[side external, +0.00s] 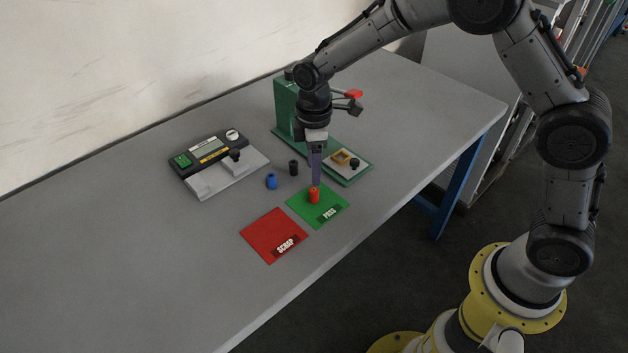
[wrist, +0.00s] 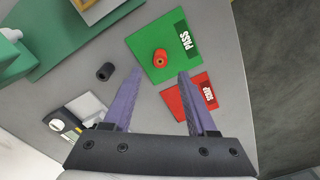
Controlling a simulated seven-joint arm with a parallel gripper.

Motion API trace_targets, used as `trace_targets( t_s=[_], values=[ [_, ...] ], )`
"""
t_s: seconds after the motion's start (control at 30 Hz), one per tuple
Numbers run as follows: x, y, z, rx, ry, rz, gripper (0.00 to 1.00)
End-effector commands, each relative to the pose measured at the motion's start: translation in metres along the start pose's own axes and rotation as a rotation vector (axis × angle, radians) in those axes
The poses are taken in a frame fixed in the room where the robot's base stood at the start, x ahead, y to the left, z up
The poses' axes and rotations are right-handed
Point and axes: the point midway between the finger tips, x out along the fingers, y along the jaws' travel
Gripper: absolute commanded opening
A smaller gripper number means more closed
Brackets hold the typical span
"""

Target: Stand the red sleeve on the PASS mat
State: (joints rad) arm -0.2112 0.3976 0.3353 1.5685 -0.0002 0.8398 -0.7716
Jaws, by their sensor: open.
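The red sleeve (side external: 314,195) stands upright on the green PASS mat (side external: 334,203). In the wrist view the sleeve (wrist: 160,57) shows its round top with a hole, on the PASS mat (wrist: 185,62). My gripper (side external: 317,183) is above the mat, its fingers seen edge-on just behind or over the sleeve in the side view. In the wrist view my gripper (wrist: 160,73) is open, with two purple fingers apart and nothing between them; the sleeve lies just beyond the fingertips. It is apart from the fingers there.
The red SCRAP mat (side external: 272,237) lies beside the PASS mat and is empty. A blue sleeve (side external: 271,181) and a black sleeve (side external: 293,168) stand nearby. A grey gauge unit (side external: 217,165) is to the left, a green press-like fixture (side external: 288,105) behind. The table's left front is clear.

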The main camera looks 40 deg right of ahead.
Motion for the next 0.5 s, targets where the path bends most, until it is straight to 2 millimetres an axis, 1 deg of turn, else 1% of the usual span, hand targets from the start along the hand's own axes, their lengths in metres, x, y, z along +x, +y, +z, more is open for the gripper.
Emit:
trace_targets(
  t_s=[0.03,0.2,0.33,0.5],
  values=[
    [-0.012,0.001,-0.001,0.000,0.004,0.004,0.58],
    [-0.038,0.001,-0.001,0.000,0.003,0.003,0.58],
    [-0.050,0.000,0.000,0.000,0.001,0.001,0.58],
    [-0.054,0.000,0.000,0.000,-0.001,-0.001,0.58]
  ],
)
